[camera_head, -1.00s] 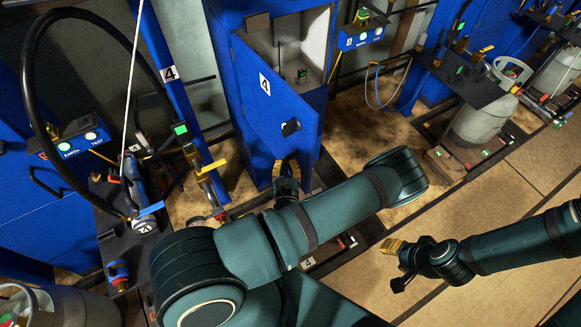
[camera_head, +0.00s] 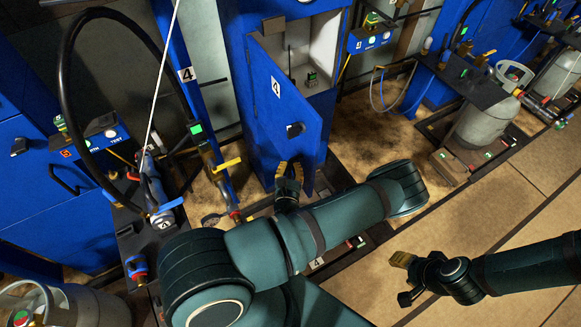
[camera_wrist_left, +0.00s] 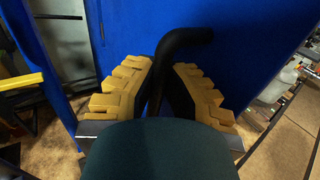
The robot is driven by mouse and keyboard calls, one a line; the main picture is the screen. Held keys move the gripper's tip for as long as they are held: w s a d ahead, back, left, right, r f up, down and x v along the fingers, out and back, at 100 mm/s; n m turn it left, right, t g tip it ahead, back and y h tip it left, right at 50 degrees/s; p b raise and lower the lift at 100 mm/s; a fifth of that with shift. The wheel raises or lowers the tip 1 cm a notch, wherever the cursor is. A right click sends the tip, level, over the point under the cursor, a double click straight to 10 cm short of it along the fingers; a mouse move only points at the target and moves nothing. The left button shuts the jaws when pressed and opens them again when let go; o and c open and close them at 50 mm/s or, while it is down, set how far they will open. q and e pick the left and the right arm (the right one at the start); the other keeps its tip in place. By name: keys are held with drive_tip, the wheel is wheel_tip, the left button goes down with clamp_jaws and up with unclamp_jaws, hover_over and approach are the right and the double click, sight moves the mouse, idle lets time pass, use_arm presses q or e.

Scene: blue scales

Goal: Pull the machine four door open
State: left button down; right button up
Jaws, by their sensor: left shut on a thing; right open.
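The blue door (camera_head: 272,95) of machine four carries a white "4" label and stands partly open. The pale inside of its cabinet (camera_head: 322,50) shows to the right of it. A black handle (camera_head: 295,130) sits low on the door; in the left wrist view it is a bent black bar (camera_wrist_left: 185,42). My left gripper (camera_head: 289,172) is just below the door's visible handle part. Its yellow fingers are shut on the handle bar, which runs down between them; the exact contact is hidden. My right gripper (camera_head: 402,268) is open and empty, low over the floor at right.
A dark bench (camera_head: 128,225) with a hose and tools stands left of the door. A black bench (camera_head: 462,85) and a grey gas cylinder (camera_head: 475,125) stand at the upper right. The floor (camera_head: 500,215) at right is mostly clear.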

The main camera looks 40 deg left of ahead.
use_arm(q)
drive_tip(key=shift+d+f, duration=0.15)
drive_tip(key=c, duration=1)
unclamp_jaws()
drive_tip(key=shift+s, duration=0.1)
drive_tip(key=v, duration=0.7)
drive_tip(key=shift+s, duration=0.2)
drive_tip(key=shift+d, duration=0.2)
